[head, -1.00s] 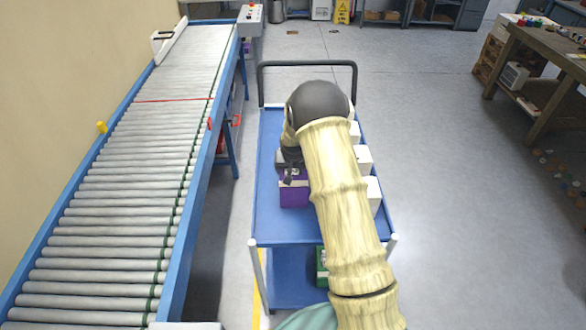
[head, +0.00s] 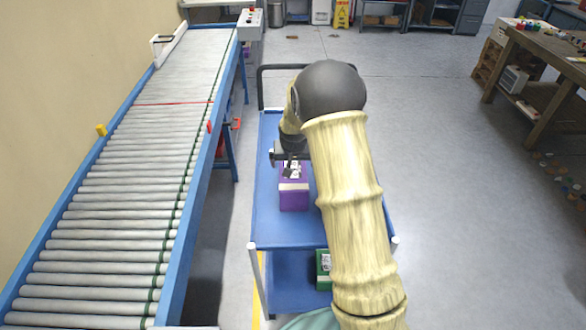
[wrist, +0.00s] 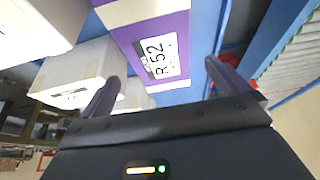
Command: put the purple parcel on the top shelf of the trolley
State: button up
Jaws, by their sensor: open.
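The purple parcel (head: 294,201) stands on the blue top shelf of the trolley (head: 283,229), near its left side. It has a pale band and a white label, which reads R 52 in the wrist view (wrist: 175,32). My gripper (head: 289,168) is open just above and behind the parcel in the head view. In the wrist view the parcel lies beyond the spread fingertips (wrist: 164,72), with a gap on each side, and the fingers do not appear to grip it.
White boxes (wrist: 72,75) stand beside the parcel, mostly hidden by my arm in the head view. A green parcel (head: 323,262) is on the lower shelf. A roller conveyor (head: 110,190) runs along the left. Open floor (head: 450,180) lies to the right.

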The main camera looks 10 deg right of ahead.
jog(key=shift+v, duration=2)
jog(key=shift+s+r, duration=0.2)
jog(key=shift+s, duration=0.2)
jog(key=s+r+n+g, duration=0.1)
jog(key=s+r, duration=0.1)
jog(key=s, duration=1.2)
jog(key=s+a+r+n, duration=0.1)
jog(key=s+r, duration=0.1)
jog(key=s, duration=1.1)
jog(key=shift+s+a+g+y, duration=0.15)
jog(key=shift+s+g+y, duration=0.2)
jog(key=shift+g+y, duration=0.05)
jog(key=shift+r, duration=0.1)
